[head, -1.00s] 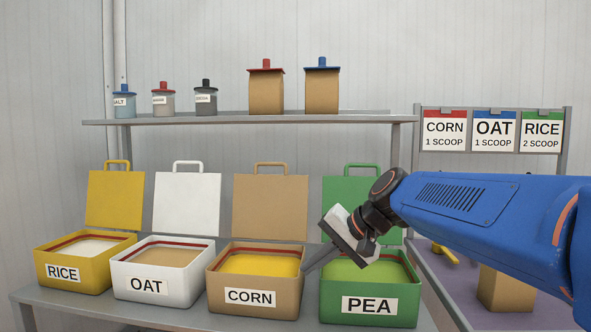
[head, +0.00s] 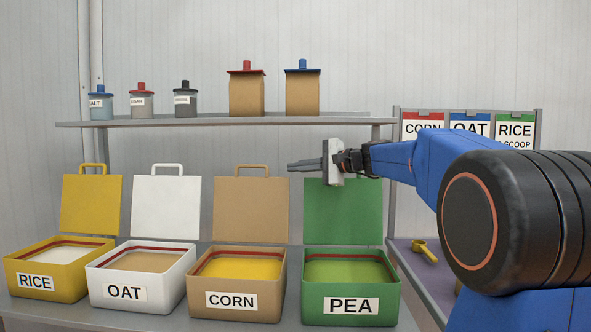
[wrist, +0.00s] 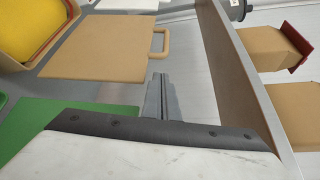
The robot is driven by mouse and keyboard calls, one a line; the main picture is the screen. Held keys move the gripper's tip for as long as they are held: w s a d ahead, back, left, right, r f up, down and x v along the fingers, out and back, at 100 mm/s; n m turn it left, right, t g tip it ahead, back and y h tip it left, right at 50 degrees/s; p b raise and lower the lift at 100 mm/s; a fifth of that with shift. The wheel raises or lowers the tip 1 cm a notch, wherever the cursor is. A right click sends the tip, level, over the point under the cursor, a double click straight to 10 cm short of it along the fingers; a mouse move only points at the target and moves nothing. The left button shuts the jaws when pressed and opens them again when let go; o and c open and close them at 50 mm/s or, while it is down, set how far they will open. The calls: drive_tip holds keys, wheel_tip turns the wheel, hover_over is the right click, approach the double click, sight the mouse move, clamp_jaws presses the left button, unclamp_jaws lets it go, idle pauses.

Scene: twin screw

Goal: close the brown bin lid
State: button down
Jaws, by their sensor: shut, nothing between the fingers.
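The brown bin (head: 237,306) is labelled CORN and holds yellow grain. Its brown lid (head: 250,208) stands open and upright behind it, with a loop handle (head: 252,170) on top. The lid also shows in the wrist view (wrist: 100,47), with its handle (wrist: 161,42). My gripper (head: 292,165) is shut and empty. In the head view its fingers point left, just right of the lid's top edge and above the green lid. In the wrist view the fingers (wrist: 158,78) are apart from the brown lid.
The green PEA bin (head: 350,301) stands to the right with its green lid (head: 343,212) open. White OAT (head: 143,287) and yellow RICE bins (head: 46,283) stand to the left, lids open. A shelf (head: 230,122) with jars and two brown bags runs above. A yellow scoop (head: 426,251) lies right.

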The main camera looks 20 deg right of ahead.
drive_tip(key=x, duration=0.7)
drive_tip(key=shift+w+a, duration=0.2)
drive_tip(key=shift+w, duration=0.1)
drive_tip(key=shift+s+f, duration=0.1)
drive_tip(key=shift+f, duration=0.05)
